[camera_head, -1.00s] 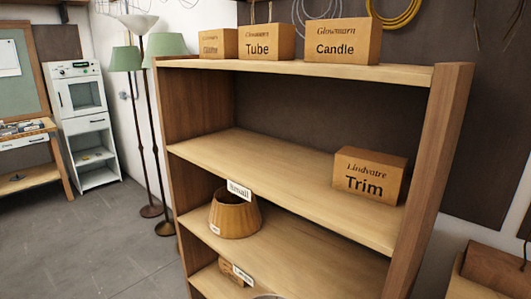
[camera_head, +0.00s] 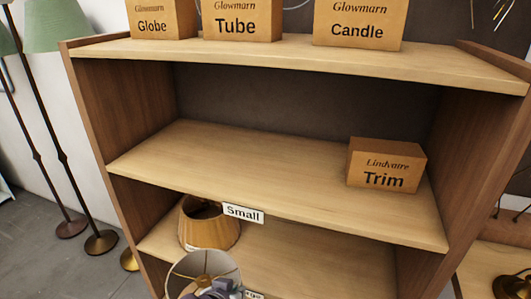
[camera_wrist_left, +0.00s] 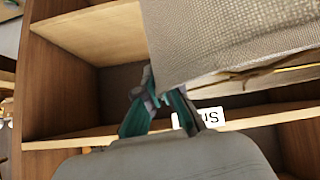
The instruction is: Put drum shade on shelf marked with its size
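The drum shade (camera_head: 190,272), pale with an open top, shows at the bottom of the head view, in front of the lower shelves. My left gripper (camera_head: 221,288) is at its rim. In the left wrist view the woven grey-beige shade (camera_wrist_left: 235,35) fills the upper right, and the left gripper's teal fingers (camera_wrist_left: 149,92) are closed at its edge. A white "Small" label (camera_head: 243,213) is on the front edge of the shelf (camera_head: 250,165) that carries the Trim box; it shows upside down in the wrist view (camera_wrist_left: 198,118). A lower label is mostly hidden. My right gripper is not in view.
The Trim box (camera_head: 385,165) stands at the right of the Small-labelled shelf; its left and middle are bare. A tan pleated shade (camera_head: 208,225) sits on the shelf below. Globe, Tube (camera_head: 241,20) and Candle boxes stand on top. Floor lamps (camera_head: 55,30) stand at left.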

